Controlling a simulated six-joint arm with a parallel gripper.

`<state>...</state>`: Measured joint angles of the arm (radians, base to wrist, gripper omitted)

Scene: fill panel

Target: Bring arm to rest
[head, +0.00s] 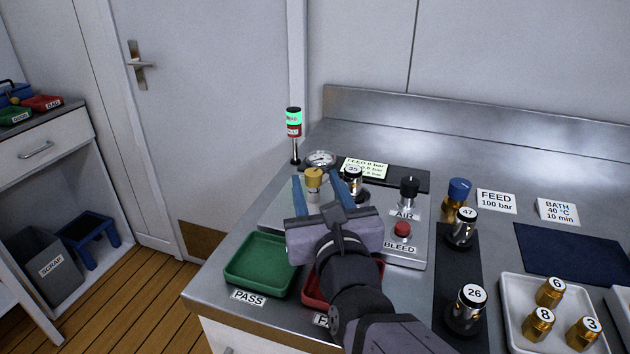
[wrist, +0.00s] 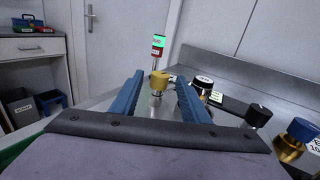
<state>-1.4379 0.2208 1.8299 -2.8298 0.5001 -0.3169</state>
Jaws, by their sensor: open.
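My gripper (head: 328,187) is over the panel on the steel bench, with its two blue fingers apart. In the wrist view my gripper (wrist: 163,88) is also open, and a yellow-capped fitting (wrist: 159,82) shows between the fingers. In the head view this yellow-topped fitting (head: 314,178) stands by the left finger. I cannot tell whether it touches the finger. A silver cylinder labelled 35 (head: 353,182) stands just right of the fingers. My wrist and forearm hide part of the panel and of the red tray.
A green PASS tray (head: 262,264) and a red tray (head: 314,290) lie at the bench's front. The AIR knob (head: 409,190) and red BLEED button (head: 402,229) are right of my gripper. Cylinders 47 (head: 463,230) and 26 (head: 467,308) stand farther right. A signal tower (head: 294,125) glows green behind.

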